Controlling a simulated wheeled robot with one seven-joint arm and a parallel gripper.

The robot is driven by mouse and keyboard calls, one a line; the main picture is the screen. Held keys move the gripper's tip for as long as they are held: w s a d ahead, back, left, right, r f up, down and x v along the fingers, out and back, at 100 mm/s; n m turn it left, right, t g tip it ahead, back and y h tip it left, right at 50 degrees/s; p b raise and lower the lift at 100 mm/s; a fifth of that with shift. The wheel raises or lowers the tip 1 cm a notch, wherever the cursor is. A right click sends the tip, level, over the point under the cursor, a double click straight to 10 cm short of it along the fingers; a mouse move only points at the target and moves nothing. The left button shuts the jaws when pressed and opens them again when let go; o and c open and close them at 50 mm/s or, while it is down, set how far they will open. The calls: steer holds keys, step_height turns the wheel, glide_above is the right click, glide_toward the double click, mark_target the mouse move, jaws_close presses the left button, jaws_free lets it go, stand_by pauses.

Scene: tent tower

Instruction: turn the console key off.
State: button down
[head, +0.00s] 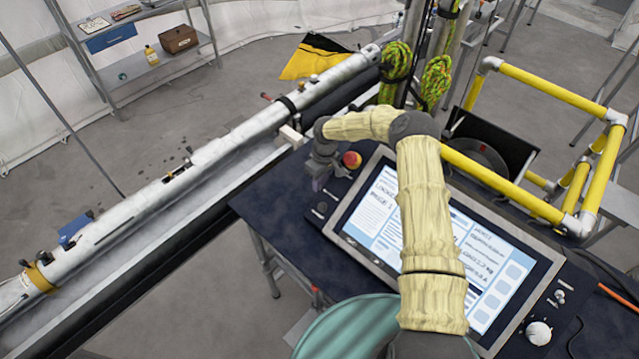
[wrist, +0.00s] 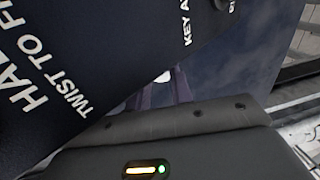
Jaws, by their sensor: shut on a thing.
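The console (head: 345,232) is a dark panel with a large lit screen, on a dark-topped table. My gripper (head: 318,183) is at the panel's upper left corner, beside the red halt button (head: 352,160). In the wrist view my gripper's fingers (wrist: 165,92) point at the panel near lettering that starts "KEY". They are shut on a small pale thing, the console key (wrist: 163,77), of which only a bit shows. The key is hidden by my gripper in the head view, and I cannot tell which way it is turned.
A long white tube (head: 215,150) lies in a trough left of the console. A yellow rail frame (head: 540,85) stands behind it to the right. Green rope coils (head: 436,80) hang near the tube's far end. A teal round thing (head: 345,325) is at the front.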

steer(key=c, duration=1.3)
jaws_free()
steer(key=shift+o, duration=0.2)
steer(key=shift+r, duration=0.1)
steer(key=shift+w+d+r+b, duration=0.1)
steer(key=shift+w+r+b, duration=0.05)
steer(key=shift+r+b, duration=0.35)
step_height(320, 180, up, 16)
steer(key=w+d+b, duration=0.1)
steer(key=b, duration=0.5)
steer(key=shift+w+d, duration=0.15)
steer(key=shift+d, duration=0.15)
